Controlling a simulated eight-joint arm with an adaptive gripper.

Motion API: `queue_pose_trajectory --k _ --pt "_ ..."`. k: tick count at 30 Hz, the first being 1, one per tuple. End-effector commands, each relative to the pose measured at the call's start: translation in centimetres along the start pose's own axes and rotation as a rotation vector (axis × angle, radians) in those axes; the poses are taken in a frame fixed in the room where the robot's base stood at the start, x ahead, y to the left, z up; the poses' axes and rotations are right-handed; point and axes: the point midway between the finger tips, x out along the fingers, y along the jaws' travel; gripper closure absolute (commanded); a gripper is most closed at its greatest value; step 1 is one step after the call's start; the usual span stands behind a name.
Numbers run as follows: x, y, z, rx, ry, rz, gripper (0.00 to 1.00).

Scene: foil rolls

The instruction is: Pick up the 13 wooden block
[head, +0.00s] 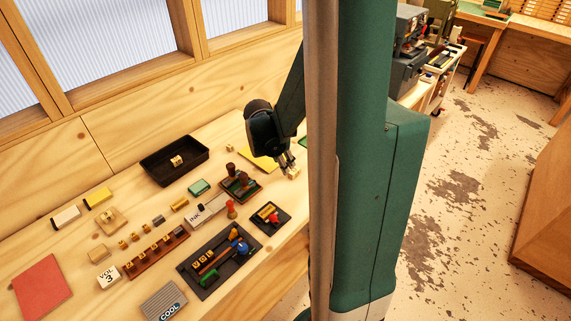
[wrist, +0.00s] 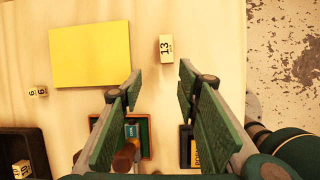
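The wooden block marked 13 (wrist: 166,48) is a small pale block with black print. It lies on the wooden table, just beyond and between my fingertips in the wrist view. In the head view the small pale block (head: 294,173) sits right by my fingertips, near the table edge. My gripper (wrist: 160,76) is open, with green pads on both fingers and nothing between them. In the head view my gripper (head: 287,162) points down at the block; contact cannot be told.
A black bin (head: 148,171) holds a small block. A stamp tray (head: 240,186) and a small dark tray (head: 281,222) lie nearby. The table edge is close on the right.

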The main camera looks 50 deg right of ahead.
Motion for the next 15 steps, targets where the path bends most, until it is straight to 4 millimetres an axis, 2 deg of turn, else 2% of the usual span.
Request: queue_pose_trajectory --k 1,6,15 --pt "0.3 -0.1 0.7 -0.022 -0.003 -0.011 0.67" --pt "1.4 -0.6 1.9 -0.089 -0.007 -0.039 0.67" --pt "2.0 -0.8 2.3 -0.115 -0.009 -0.049 0.67"
